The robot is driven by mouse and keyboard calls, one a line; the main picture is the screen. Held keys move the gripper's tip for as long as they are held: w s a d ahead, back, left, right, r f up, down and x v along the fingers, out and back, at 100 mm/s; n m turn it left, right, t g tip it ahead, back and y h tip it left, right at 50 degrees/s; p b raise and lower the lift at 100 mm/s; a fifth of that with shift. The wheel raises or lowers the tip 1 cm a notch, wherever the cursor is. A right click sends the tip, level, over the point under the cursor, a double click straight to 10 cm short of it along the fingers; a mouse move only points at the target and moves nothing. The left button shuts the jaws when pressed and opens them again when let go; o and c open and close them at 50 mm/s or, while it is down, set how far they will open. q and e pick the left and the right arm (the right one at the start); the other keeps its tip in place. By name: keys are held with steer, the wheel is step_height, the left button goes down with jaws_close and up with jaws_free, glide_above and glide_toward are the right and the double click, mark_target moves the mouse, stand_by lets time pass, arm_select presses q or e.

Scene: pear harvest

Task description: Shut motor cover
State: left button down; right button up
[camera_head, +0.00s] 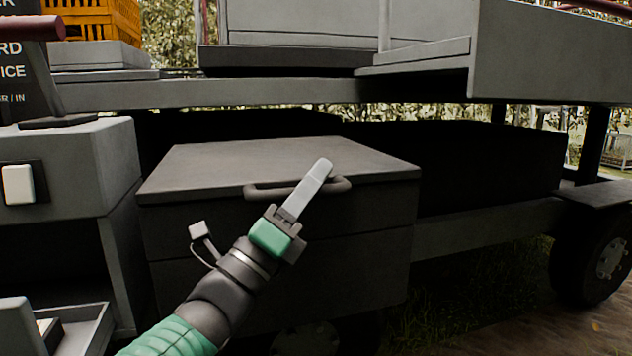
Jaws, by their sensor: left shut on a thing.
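The motor cover (220,165) is a flat dark grey lid on a boxy motor housing (355,265) in the middle of the head view. It lies about level on the housing, and I see no clear gap under its front edge. A curved dark handle (343,185) sticks out from its front edge. My left gripper (308,182) comes up from the lower left and is shut on this handle. Its pale finger crosses over the handle and hides part of it. My right gripper is not in view.
A grey cabinet (75,165) with a white switch (18,185) stands at the left, with an open tray (85,330) below. An orange crate (95,18) sits above it. The vehicle's grey deck beam (270,93) runs behind the cover. A wheel (600,255) is at the right.

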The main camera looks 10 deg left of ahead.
arm_select(q)
steer(key=c, duration=1.6)
jaws_free()
steer(key=shift+s+d, duration=0.1)
steer(key=shift+s, duration=0.2)
steer(key=shift+s+r, duration=0.1)
steer(key=shift+s+a+f+p, duration=0.15)
steer(key=shift+a+f+p, duration=0.1)
steer(key=shift+p, duration=0.05)
steer(key=p+v, duration=0.3)
steer(key=v, duration=0.8)
steer(key=shift+f, duration=0.2)
